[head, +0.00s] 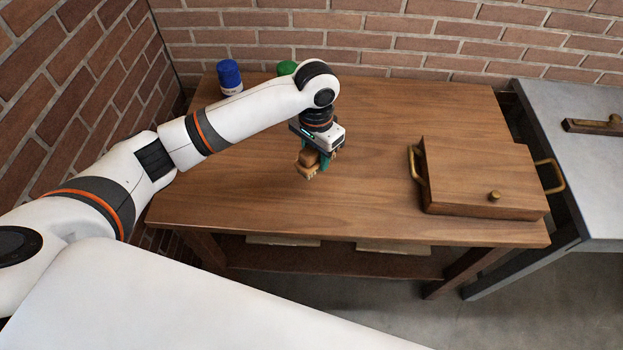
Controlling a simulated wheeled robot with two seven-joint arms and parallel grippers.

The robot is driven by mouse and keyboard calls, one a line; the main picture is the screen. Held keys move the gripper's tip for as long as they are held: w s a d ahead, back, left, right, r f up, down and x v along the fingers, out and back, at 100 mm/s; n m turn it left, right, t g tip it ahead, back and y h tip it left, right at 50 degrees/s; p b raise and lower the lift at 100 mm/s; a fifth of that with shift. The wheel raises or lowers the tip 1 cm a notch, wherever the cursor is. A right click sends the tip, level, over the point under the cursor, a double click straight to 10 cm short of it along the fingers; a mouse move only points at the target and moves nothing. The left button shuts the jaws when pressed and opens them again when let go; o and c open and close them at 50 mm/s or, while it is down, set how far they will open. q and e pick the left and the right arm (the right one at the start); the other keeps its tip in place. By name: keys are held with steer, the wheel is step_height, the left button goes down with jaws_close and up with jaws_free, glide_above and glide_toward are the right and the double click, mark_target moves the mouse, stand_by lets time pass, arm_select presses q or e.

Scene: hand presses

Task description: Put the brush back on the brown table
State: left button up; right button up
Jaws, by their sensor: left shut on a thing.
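The brown table (378,123) stands in front of me against the brick wall. My left gripper (318,163) points down over the middle of the table and is shut on the brush (309,160). The brush looks like a small brown block with pale bristles at its lower end. Most of it is hidden by the gripper's fingers. I cannot tell whether its bristles touch the tabletop. My right gripper is not in view.
A blue-capped container (229,77) and a green thing (287,68) stand at the table's back left. A wooden box with brass handles (478,172) sits on the right. A grey table (585,150) holding a wooden piece (592,127) adjoins the right side. The tabletop's middle is clear.

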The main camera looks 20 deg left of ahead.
arm_select(q)
glide_above(318, 187)
steer(key=shift+m, duration=0.4)
step_height(318, 187, down, 7)
steer(key=shift+d+r+p, duration=0.1)
steer(key=shift+p, duration=0.2)
steer(key=shift+f, duration=2.35)
steer(key=shift+s+f, duration=0.1)
steer(key=o, duration=0.9)
steer(key=shift+o, duration=0.2)
step_height(318, 187, up, 12)
steer(key=shift+r+b, duration=0.15)
steer(key=shift+b, duration=0.35)
